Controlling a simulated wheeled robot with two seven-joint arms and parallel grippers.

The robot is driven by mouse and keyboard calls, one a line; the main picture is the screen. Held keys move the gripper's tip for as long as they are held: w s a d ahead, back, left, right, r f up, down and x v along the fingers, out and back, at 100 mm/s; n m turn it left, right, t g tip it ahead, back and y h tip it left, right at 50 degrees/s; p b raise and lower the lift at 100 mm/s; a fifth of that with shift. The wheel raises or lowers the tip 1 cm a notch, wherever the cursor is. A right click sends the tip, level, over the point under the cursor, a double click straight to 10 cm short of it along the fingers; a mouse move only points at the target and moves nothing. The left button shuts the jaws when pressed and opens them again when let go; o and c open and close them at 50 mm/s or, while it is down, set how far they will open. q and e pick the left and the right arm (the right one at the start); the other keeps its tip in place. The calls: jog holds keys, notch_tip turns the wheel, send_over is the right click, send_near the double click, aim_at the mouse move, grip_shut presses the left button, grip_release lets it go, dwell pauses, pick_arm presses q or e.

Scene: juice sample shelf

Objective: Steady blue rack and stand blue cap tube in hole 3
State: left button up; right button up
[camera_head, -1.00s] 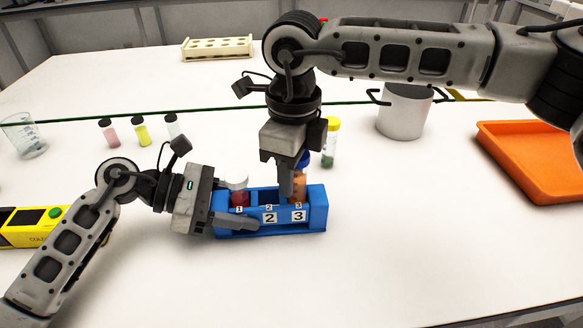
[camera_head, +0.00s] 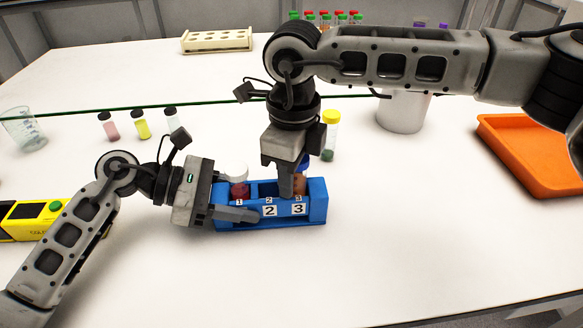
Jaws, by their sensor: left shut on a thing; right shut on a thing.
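The blue rack (camera_head: 317,213) stands on the white table, with holes labelled 1, 2 and 3. My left gripper (camera_head: 236,207) is shut on the rack's left end. A white cap tube (camera_head: 237,178) with red content stands in hole 1. Hole 2 looks empty. The blue cap tube (camera_head: 300,184), with orange-brown content, is upright in hole 3, low in the rack. My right gripper (camera_head: 290,182) points down from above and is shut on this tube; its fingers hide much of the tube and cap.
A yellow cap tube (camera_head: 329,138) stands just behind the rack. Three small dark-capped vials (camera_head: 142,127) and a beaker (camera_head: 22,130) are at left. A grey pot (camera_head: 403,112) and orange tray (camera_head: 530,160) are at right. The table in front is clear.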

jog(key=shift+f, duration=0.25)
jog(key=o, duration=1.2)
jog(key=shift+s, duration=0.1)
jog(key=shift+s+f, duration=0.1)
jog(key=shift+f, duration=0.05)
jog(key=shift+a, duration=0.1)
jog(key=shift+s, duration=0.1)
jog(key=r, duration=1.3)
jog(key=shift+w+d, duration=0.2)
jog(key=shift+w, duration=0.05)
